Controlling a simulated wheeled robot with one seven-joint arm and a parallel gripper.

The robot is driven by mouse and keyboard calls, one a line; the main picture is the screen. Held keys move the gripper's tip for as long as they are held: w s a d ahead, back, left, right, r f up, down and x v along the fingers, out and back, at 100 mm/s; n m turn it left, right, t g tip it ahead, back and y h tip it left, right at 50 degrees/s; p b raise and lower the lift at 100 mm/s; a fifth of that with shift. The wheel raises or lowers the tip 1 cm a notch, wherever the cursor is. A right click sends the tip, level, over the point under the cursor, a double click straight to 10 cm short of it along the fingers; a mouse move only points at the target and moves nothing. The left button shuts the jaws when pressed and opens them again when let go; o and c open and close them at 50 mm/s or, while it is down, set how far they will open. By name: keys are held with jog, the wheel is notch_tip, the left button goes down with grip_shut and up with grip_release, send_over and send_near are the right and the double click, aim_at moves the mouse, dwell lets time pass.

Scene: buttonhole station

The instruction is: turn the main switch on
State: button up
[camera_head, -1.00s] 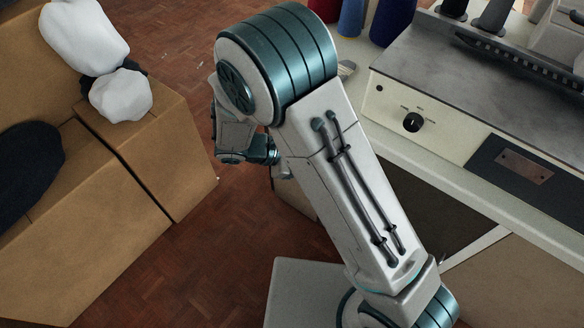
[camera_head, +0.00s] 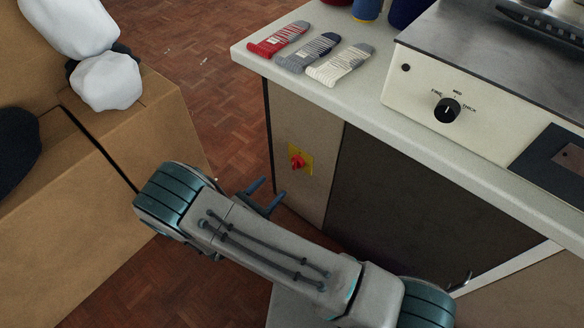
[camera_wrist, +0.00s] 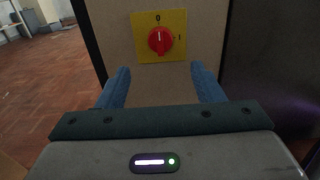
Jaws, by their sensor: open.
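The main switch is a red rotary knob (camera_head: 297,162) on a yellow plate (camera_head: 305,150), mounted on the side panel of the white-topped bench. In the wrist view the knob (camera_wrist: 160,40) sits upper centre, its pale mark pointing up at "0"; a "1" is printed at the right of the yellow plate (camera_wrist: 177,17). My gripper (camera_head: 270,192) is open and empty, its two blue fingers apart from the switch, below and left of it in the head view. In the wrist view my gripper (camera_wrist: 163,78) has its fingers either side of and below the plate.
A machine with a black FINE–THICK dial (camera_head: 447,110) stands on the bench (camera_head: 375,117). Folded socks (camera_head: 308,52) lie on its corner. Cardboard boxes (camera_head: 150,130) with white bundles stand at the left. Open wooden floor (camera_head: 230,100) lies between boxes and bench.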

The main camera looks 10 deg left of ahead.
aim_at(293, 166)
jog(key=b+x, duration=0.2)
jog(key=x, duration=0.9)
jog(key=c, duration=1)
